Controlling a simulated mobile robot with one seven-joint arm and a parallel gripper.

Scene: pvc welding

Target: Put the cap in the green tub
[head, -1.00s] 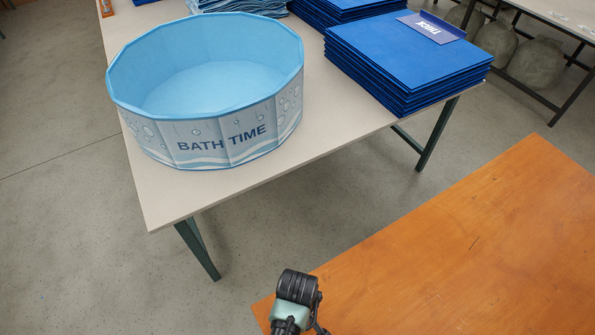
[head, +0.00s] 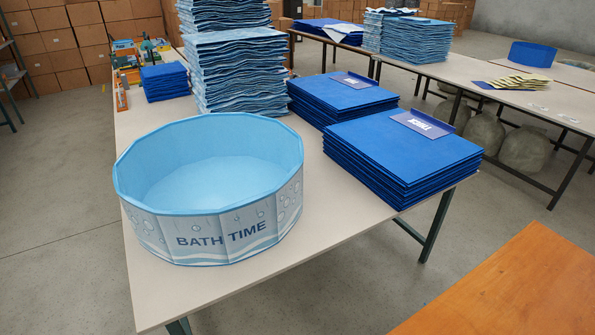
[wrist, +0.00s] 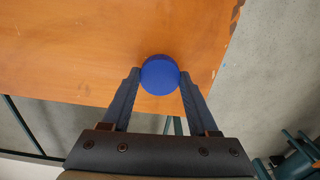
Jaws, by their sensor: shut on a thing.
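In the wrist view my gripper (wrist: 160,84) is shut on a round blue cap (wrist: 160,74), held between its two fingertips. The cap is over or near the edge of an orange-brown wooden table; its height above the table is hard to tell. My gripper is not in the head view now. No green tub shows in either view. The large round container in the head view is a light blue tub (head: 215,240) marked BATH TIME.
The light blue tub stands on a pale table (head: 300,280) beside blue folded stacks (head: 400,155) and a tall wavy light blue stack (head: 240,75). The wooden table (head: 510,290) is at lower right, bare where seen. Cardboard boxes (head: 70,45) line the back.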

